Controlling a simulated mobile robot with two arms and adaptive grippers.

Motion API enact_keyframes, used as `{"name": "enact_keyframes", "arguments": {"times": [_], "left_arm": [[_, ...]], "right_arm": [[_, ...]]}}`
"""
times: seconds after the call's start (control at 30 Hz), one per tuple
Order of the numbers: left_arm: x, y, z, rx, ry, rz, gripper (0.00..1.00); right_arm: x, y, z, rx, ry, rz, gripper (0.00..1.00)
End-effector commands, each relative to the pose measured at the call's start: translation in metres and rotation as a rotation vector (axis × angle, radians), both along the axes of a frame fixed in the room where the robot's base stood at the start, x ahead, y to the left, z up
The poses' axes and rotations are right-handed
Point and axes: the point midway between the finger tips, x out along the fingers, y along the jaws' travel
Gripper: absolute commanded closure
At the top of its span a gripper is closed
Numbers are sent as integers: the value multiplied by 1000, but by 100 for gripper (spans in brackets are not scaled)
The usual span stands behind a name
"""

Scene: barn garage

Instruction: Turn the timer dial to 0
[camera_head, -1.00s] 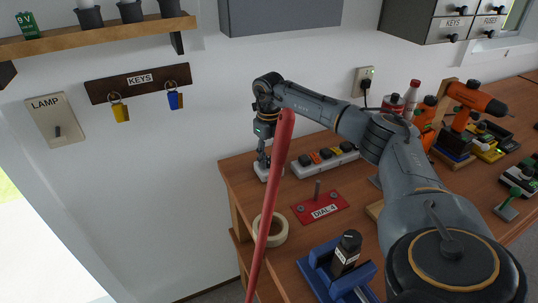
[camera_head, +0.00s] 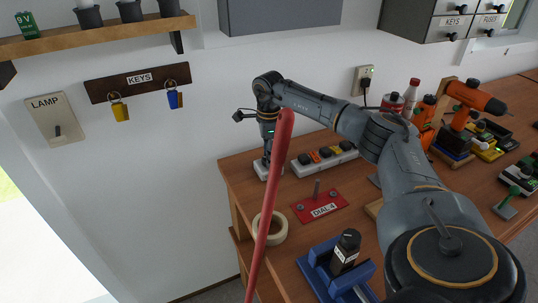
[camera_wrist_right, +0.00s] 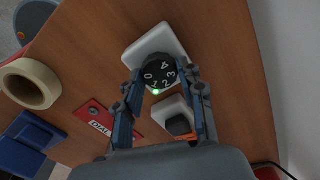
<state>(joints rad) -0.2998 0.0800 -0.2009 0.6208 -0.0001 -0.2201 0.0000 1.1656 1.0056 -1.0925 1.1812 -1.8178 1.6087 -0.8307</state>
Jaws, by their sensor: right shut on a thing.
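The timer dial (camera_wrist_right: 159,68) is a black round knob with white numerals 0 to 4 on a white box (camera_wrist_right: 142,51). A green light glows at the box's lower edge, closest to the 1. My right gripper (camera_wrist_right: 162,82) is shut on the dial from above, with one finger on each side of it. In the head view the white box (camera_head: 261,171) sits at the bench's far left corner under my right gripper (camera_head: 267,160), which hides the dial there. My left gripper is not in view.
A power strip (camera_head: 325,160) stands right beside the white box. A red DIAL plate (camera_head: 321,207) with an upright peg, a tape roll (camera_head: 277,229) and a blue vise (camera_head: 317,259) are nearer. A long red rod (camera_head: 268,213) crosses in front.

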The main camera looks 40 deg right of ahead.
Motion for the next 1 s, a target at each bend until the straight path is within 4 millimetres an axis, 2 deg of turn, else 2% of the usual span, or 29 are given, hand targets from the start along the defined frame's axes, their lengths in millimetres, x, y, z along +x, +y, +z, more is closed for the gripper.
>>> {"name": "enact_keyframes", "arguments": {"times": [0.5, 1.0], "left_arm": [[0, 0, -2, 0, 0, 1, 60], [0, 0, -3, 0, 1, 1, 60]], "right_arm": [[1, 1, 0, 1, -2, 404, 93], [1, 1, 0, 2, -1, 527, 93]]}}
